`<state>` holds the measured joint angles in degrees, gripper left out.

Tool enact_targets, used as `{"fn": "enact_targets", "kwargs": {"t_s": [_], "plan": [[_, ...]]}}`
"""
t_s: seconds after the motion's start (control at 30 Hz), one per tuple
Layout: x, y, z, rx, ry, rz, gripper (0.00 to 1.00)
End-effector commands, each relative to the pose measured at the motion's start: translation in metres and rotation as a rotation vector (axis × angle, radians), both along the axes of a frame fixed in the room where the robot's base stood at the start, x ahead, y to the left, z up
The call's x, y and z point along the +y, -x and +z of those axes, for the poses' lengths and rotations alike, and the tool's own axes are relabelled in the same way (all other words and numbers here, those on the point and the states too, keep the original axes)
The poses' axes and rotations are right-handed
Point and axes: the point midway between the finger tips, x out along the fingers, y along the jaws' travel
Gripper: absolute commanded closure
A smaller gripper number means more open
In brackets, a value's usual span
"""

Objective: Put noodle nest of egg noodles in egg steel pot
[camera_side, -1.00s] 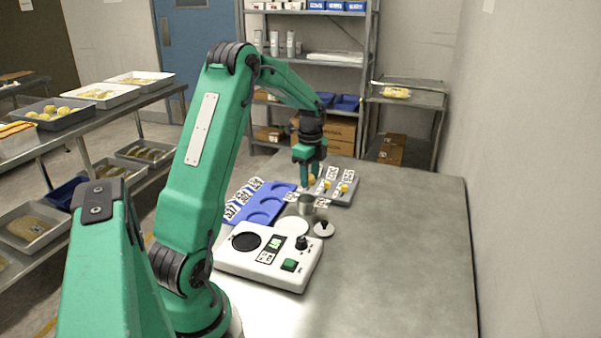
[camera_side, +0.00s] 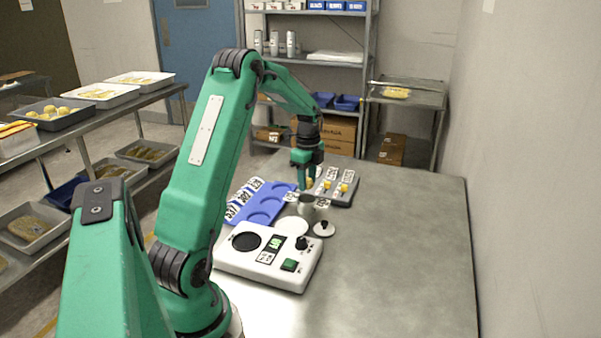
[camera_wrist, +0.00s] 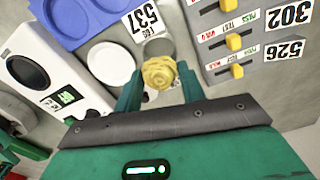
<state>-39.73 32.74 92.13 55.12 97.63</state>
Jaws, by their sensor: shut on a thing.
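My gripper (camera_side: 309,182) is shut on a yellow noodle nest (camera_wrist: 160,73), which shows between the fingers in the wrist view. In the side view, the nest (camera_side: 310,184) is small and partly hidden by the fingers. The steel pot (camera_side: 307,206) stands on the table just below and in front of my gripper. In the wrist view, the grey pot (camera_wrist: 158,47) shows partly behind the nest, beside a label reading 537 with small print. The nest appears above the pot's rim; the exact gap is hard to tell.
A blue tray with round hollows (camera_side: 265,205) lies left of the pot. A white scale (camera_side: 268,256) and a black-knobbed lid (camera_side: 323,230) are nearer. A grey switch box with yellow levers (camera_side: 346,190) stands behind right. The table's right side is clear.

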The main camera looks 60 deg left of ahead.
Motion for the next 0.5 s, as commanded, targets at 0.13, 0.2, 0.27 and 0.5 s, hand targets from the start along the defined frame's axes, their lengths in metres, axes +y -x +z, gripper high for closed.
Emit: {"fn": "enact_targets", "kwargs": {"t_s": [0.13, 0.2, 0.27, 0.5], "plan": [[0.000, 0.000, -0.009, 0.002, 0.001, 0.000, 0.82], [0.000, 0.000, -0.013, 0.002, 0.001, 0.000, 0.82], [0.000, 0.001, -0.017, 0.002, 0.001, 0.000, 0.82], [0.000, 0.000, -0.029, 0.001, 0.001, 0.000, 0.82]]}}
